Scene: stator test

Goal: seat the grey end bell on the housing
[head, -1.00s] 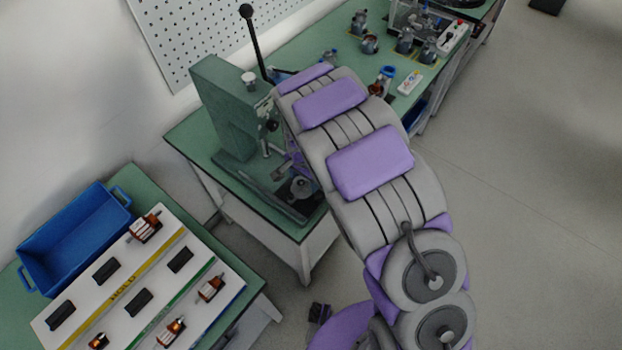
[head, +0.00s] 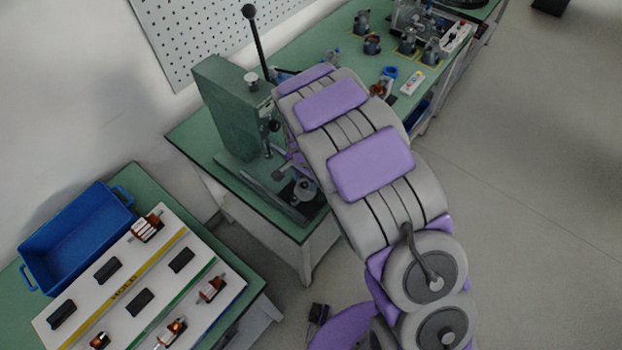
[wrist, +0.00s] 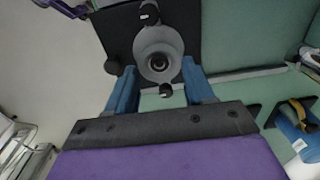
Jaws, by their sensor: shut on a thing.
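In the wrist view, my gripper (wrist: 159,72) has its two blue fingers on either side of a grey round part with a central bore, which looks like the grey end bell (wrist: 172,42). The fingers are closed on it. Dark knobs stand at its top and bottom edges. A black plate (wrist: 110,35) lies behind it. In the head view, my arm hides most of the gripper, which is at the green press (head: 228,110). A grey round part (head: 305,191) shows low by the press base; I cannot tell whether it is the held end bell or the housing.
The press has a tall black lever (head: 256,40). Several grey motor parts (head: 408,42) stand on the far green bench (head: 330,35), with a white device (head: 412,83) nearer. At lower left are a blue bin (head: 30,268) and a white board (head: 75,325) with several rotors.

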